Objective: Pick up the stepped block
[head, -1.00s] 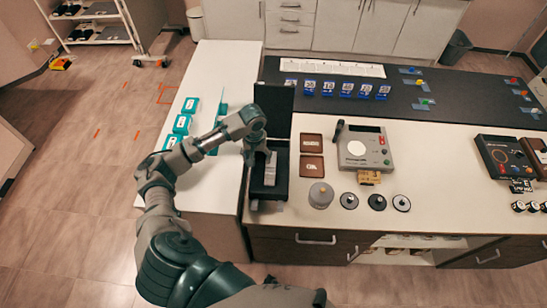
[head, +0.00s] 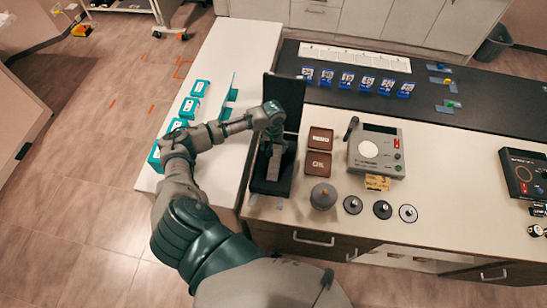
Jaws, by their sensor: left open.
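A grey stepped block (head: 273,165) stands in the open black case (head: 261,185) on the white counter, left of centre in the head view. My left gripper (head: 274,147) comes from the left and points down over the upper end of the block. It is open. The fingertips overlap the block in the picture, and I cannot tell whether they touch it. The gripper hides the block's upper part. My right gripper is not in view.
The case's raised black lid (head: 286,95) stands just behind my gripper. Brown trays (head: 320,140), a grey device (head: 376,150) and a grey cylinder (head: 323,196) with several round discs lie to the right. Teal boxes (head: 189,108) stand on the left counter.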

